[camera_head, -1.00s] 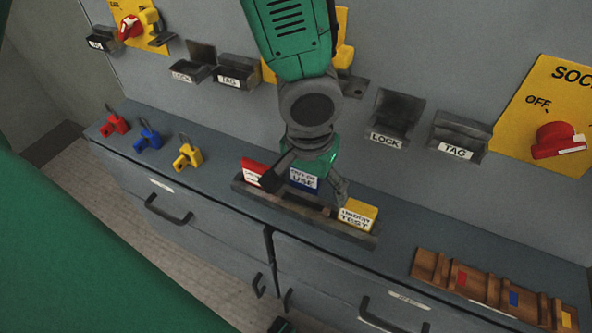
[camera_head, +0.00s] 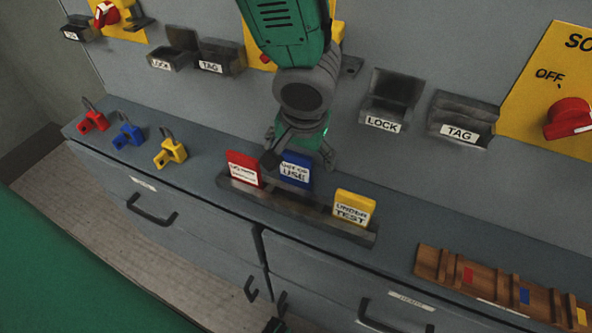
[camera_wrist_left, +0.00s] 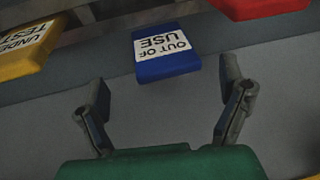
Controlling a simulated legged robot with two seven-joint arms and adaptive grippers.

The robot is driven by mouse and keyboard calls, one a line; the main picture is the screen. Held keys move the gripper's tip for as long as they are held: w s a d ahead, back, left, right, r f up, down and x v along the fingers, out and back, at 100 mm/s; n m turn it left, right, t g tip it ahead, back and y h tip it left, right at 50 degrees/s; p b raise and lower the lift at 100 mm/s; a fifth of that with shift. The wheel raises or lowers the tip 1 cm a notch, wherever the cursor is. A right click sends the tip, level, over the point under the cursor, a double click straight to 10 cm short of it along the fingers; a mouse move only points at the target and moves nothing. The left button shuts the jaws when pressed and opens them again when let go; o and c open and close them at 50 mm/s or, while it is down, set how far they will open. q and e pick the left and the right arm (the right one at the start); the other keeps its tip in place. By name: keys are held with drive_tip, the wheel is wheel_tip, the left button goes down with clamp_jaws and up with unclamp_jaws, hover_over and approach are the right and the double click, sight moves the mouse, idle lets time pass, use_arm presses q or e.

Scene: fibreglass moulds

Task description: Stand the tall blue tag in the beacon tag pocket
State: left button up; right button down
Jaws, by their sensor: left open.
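The blue tag (camera_head: 294,172), marked "OUT OF USE", stands upright in a dark rack (camera_head: 272,207) between a red tag (camera_head: 243,168) and a yellow tag (camera_head: 354,207). My left gripper (camera_head: 300,158) is open and empty just behind and above the blue tag, its fingers apart. In the left wrist view the blue tag (camera_wrist_left: 166,52) lies beyond the open fingertips, not between them. Tag pockets are on the wall: one (camera_head: 462,122) at right, another (camera_head: 216,66) left of centre. The frames do not show which belongs to the beacon. My right gripper is not seen.
Lock pockets (camera_head: 386,108) sit beside the tag pockets. Red, blue and yellow padlocks (camera_head: 127,135) lie on the counter at left. A wooden rack (camera_head: 490,285) lies at right. The yellow panel (camera_head: 550,90) with a red knob is on the wall.

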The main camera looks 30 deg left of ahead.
sight(295, 170)
use_arm(q)
drive_tip(key=x, duration=0.2)
drive_tip(key=b+x, duration=0.1)
drive_tip(key=x, duration=0.1)
drive_tip(key=shift+a+f, duration=0.25)
drive_tip(key=shift+a, duration=0.05)
drive_tip(key=shift+r, duration=0.1)
drive_tip(key=c, duration=1.2)
